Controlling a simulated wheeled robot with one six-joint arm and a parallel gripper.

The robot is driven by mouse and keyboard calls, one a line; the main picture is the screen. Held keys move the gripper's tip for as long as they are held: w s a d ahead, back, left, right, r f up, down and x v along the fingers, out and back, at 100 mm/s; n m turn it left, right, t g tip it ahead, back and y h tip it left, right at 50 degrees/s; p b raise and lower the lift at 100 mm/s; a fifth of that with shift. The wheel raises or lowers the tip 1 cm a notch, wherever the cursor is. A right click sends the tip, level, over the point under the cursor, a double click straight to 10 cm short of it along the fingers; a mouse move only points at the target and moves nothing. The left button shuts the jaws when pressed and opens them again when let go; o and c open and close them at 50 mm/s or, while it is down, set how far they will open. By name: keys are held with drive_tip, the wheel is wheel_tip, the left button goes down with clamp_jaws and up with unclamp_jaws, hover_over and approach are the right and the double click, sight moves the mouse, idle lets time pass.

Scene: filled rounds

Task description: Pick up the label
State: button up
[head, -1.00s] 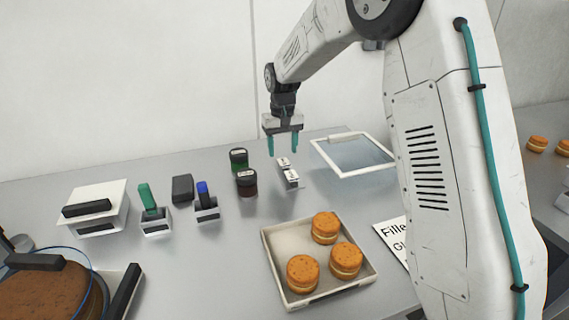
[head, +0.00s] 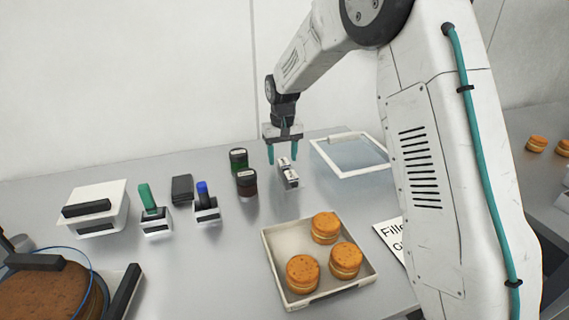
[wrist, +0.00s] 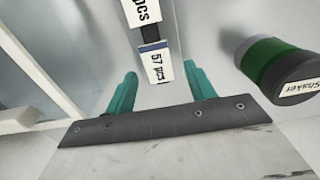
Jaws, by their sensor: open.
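Two small white printed labels stand in a row at the back middle of the table. The one reading "57 pcs" (wrist: 157,64) has a blue top edge and shows in the wrist view; in the head view the near-wall label (head: 283,163) lies just below my gripper. The other label (wrist: 144,11) shows only "pcs" in the wrist view, cut by the frame edge; a dark piece lies between them. My gripper (head: 283,157) is open and points down, its teal fingers empty. In the wrist view the "57 pcs" label lies between the fingertips (wrist: 160,74), apart from both.
A green-banded shaker (wrist: 268,62) and a dark red-brown jar (head: 246,184) stand left of the labels. A white-framed clear lid (head: 345,172) lies to the right. A tray (head: 270,250) of sandwich rounds is in front.

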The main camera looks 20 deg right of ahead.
drive_tip(key=shift+c, duration=0.3)
drive_tip(key=c, duration=0.7)
